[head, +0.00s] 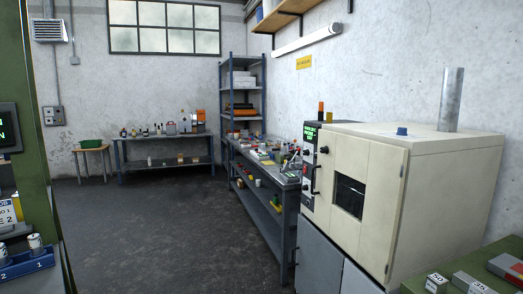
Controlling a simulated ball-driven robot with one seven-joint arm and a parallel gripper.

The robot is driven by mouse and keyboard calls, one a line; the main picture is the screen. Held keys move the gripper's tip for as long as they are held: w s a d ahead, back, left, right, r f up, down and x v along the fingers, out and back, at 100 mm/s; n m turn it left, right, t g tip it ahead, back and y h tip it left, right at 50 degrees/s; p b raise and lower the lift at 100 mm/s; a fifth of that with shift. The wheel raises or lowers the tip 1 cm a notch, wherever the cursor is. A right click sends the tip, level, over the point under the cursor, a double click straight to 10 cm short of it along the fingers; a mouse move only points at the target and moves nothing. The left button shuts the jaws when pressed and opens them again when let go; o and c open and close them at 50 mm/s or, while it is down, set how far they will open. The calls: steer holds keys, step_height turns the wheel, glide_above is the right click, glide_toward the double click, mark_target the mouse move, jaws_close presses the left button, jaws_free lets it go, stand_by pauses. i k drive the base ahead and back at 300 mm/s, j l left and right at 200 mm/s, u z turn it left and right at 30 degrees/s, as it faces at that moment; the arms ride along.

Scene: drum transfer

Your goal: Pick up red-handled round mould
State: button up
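I cannot make out a red-handled round mould for certain in the head view. Small items, some with red parts, crowd the blue-grey bench along the right wall (262,168), but they are too small to tell apart. More small items stand in a row on the blue-framed bench at the back wall (125,143). My gripper is not in view.
A cream oven cabinet (435,170) stands at the right. A green surface with blocks (418,284) is at the lower right. A green machine (35,100) edges the left, by a blue rack (30,265). The dark floor (165,235) between is clear.

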mark_target(263, 146)
steer(key=i+j+u, duration=0.15)
steer(key=i+u, duration=0.2)
steer(key=i, duration=0.4)
steer(key=i+u, duration=0.2)
steer(key=i, duration=3.5)
steer(key=i+z, duration=0.1)
steer(key=i, duration=1.75)
